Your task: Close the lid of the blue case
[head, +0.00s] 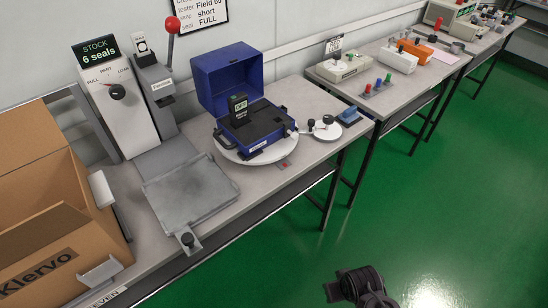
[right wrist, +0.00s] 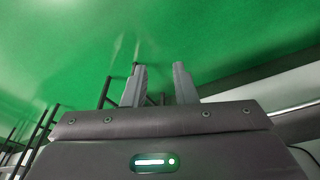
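The blue case (head: 226,76) stands on a round white turntable (head: 227,153) on the near table in the head view. Its lid is raised, standing up at the back. A black handheld tester (head: 238,107) with a green screen stands upright in the dark interior of the case. One of my arms shows at the bottom of the head view over the green floor, apart from the table and the case. In the right wrist view my right gripper (right wrist: 157,85) has its two fingers apart with nothing between them. My left gripper is not in view.
A grey press with a red-knobbed lever (head: 172,26) and a flat grey plate (head: 190,190) stand left of the case. An open cardboard box (head: 45,230) is at the far left. A small white disc (head: 327,131) sits right of the case. More tables stand at the right.

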